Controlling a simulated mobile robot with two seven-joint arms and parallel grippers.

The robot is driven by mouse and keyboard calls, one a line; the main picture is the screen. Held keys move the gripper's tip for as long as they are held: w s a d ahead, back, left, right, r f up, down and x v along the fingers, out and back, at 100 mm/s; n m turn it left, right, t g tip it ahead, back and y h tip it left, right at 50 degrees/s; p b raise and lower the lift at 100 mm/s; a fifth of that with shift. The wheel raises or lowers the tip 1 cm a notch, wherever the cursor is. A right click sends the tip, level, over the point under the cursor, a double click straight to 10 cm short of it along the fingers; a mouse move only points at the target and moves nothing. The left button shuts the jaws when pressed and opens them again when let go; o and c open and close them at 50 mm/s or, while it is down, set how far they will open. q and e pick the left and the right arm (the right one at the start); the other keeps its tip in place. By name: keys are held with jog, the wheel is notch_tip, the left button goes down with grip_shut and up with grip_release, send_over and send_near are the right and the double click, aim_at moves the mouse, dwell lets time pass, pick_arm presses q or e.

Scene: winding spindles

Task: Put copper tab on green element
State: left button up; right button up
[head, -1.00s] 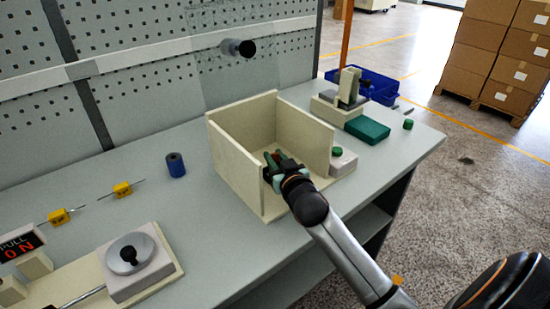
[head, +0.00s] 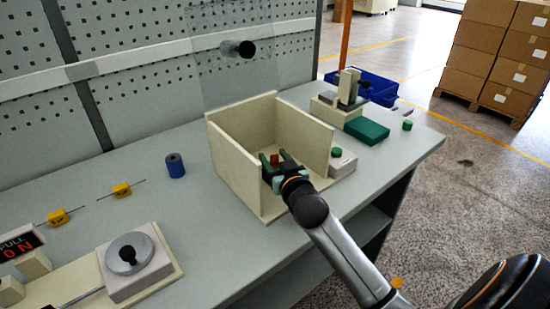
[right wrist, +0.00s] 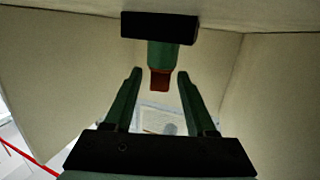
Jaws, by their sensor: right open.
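The copper tab (right wrist: 160,81) is a small reddish block. In the right wrist view it sits at the near end of the green element (right wrist: 163,54), seemingly touching it. The green element meets a black bar (right wrist: 158,27) behind it. In the head view the reddish tab (head: 274,161) shows inside the cream open-front box (head: 235,165); the green element cannot be made out there. My right gripper (head: 273,155) is open in the box's front opening. Its green fingers (right wrist: 159,74) stand apart on both sides of the tab, with gaps showing. My left gripper is not in view.
Box walls enclose my right gripper at the sides and back. A green button (head: 336,152) on a pale base stands close right. A blue cylinder (head: 175,165), yellow parts (head: 122,190) and a knob unit (head: 128,258) lie left. A green block (head: 367,130) lies right.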

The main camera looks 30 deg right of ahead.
jog(key=shift+s+a+f, duration=0.1)
jog(key=shift+a+f, duration=0.1)
jog(key=shift+f, duration=0.65)
jog(key=shift+r+p, duration=0.3)
jog(key=v, duration=0.4)
jog(key=r+v, duration=0.1)
jog(key=v, duration=0.6)
jog(key=shift+s+d+r, duration=0.1)
jog(key=shift+s+r, duration=0.15)
jog(key=shift+s, duration=0.05)
